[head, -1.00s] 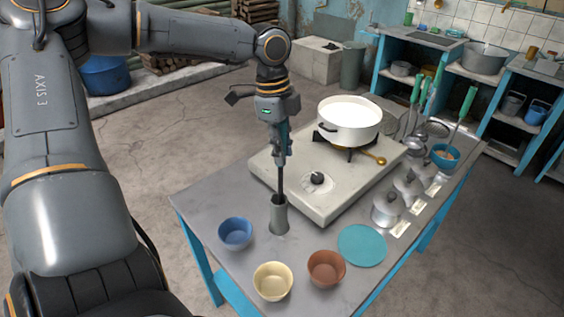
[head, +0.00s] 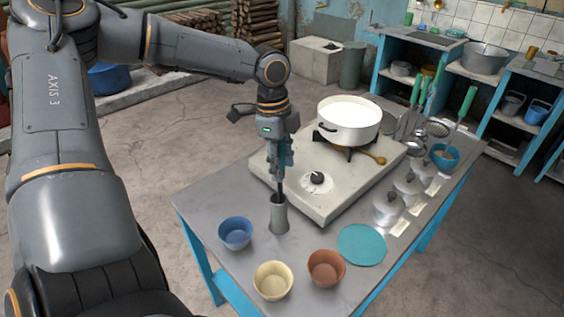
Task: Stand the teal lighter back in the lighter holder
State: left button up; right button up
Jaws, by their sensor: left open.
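The lighter holder (head: 279,218) is a grey upright cup on the near part of the table, left of the stove. The lighter's dark shaft (head: 279,188) goes down into its mouth, roughly upright. The lighter's handle is mostly hidden by my left gripper; a bit of teal shows beside the fingers. My left gripper (head: 279,172) points down right above the holder, around the lighter's upper part, with its jaws open. My right gripper is not in view.
A blue bowl (head: 235,232), a cream bowl (head: 273,281), a brown bowl (head: 326,268) and a teal disc (head: 361,245) lie around the holder's near side. A stove (head: 318,197) with a white pot (head: 349,121) stands behind. Lidded pots (head: 388,208) line the right.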

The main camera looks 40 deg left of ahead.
pick_arm(q)
jog(key=r, duration=0.4)
jog(key=a+r, duration=0.1)
jog(key=r, duration=0.7)
jog(key=shift+s+a, duration=0.2)
